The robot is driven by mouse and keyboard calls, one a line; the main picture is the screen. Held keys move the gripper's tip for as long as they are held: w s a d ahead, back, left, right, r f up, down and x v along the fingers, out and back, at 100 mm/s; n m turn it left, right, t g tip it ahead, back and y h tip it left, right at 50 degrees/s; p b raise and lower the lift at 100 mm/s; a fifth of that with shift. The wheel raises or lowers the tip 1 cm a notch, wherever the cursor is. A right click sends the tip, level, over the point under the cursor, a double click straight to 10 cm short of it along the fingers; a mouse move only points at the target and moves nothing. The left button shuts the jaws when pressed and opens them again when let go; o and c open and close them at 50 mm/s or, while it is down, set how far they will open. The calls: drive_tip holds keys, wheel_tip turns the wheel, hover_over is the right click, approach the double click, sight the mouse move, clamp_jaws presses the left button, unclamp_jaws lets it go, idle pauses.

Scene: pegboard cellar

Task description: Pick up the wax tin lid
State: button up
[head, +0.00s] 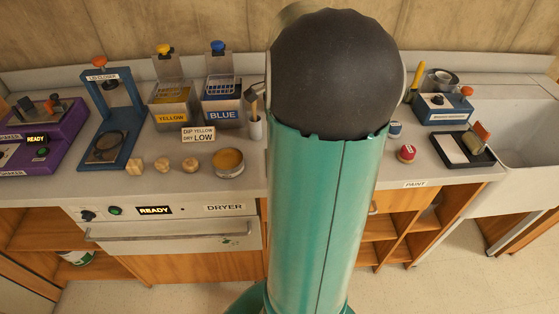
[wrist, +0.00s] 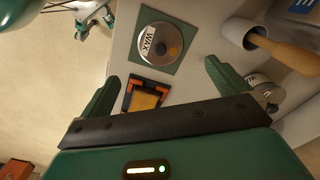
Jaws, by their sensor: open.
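The wax tin lid (wrist: 153,46) is a round silvery disc with a white "WAX" label, lying on a dark green square on the worktop in the wrist view. A small amber patch and a dark spot show on it. My gripper (wrist: 160,72) is open and empty, its two green fingers spread wide. The lid appears beyond the fingertips, roughly between them and apart from both. In the head view I cannot see the lid or my fingers; my large teal arm covers the middle of the worktop.
An orange-and-black framed item (wrist: 145,98) lies between the lid and my palm. A white cup with a wooden handle (wrist: 243,33) and a pale cylinder (wrist: 262,84) are near the right finger. An open tin with amber contents (head: 229,162) and wooden pieces (head: 163,166) stand left of my arm.

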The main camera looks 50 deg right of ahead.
drive_tip(key=f, duration=0.6)
drive_tip(key=shift+s+d+f, duration=0.15)
drive_tip(key=shift+s+f, duration=0.05)
drive_tip(key=shift+s, duration=0.05)
wheel_tip(320, 180, down, 5)
drive_tip(key=shift+w+f, duration=0.1)
drive_tip(key=shift+w, duration=0.05)
drive_tip(key=shift+c, duration=0.2)
drive_tip(key=c, duration=0.8)
